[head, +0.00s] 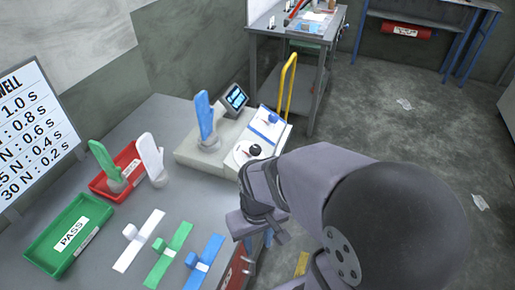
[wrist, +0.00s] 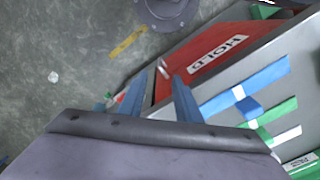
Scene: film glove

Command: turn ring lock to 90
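A grey-white test machine (head: 185,150) stands at the back of the table, with a blue glove (head: 206,117) upright on it. At its right end is a round white dial with a black knob (head: 255,150), partly hidden by my arm; a blue knob (head: 271,118) sits on a white panel behind it. I cannot tell which part is the ring lock. My gripper (head: 258,240) is low, in front of the machine and apart from it. In the wrist view my gripper (wrist: 158,98) has its two blue fingers spread, with nothing between them.
A red HOLD tray (wrist: 215,55) lies beyond my fingers. White, green and blue strips (head: 168,254) lie on the table. A green PASS tray (head: 68,235) and a red tray (head: 103,188) with gloves nearby are at left. A yellow handle (head: 288,85) rises behind the machine.

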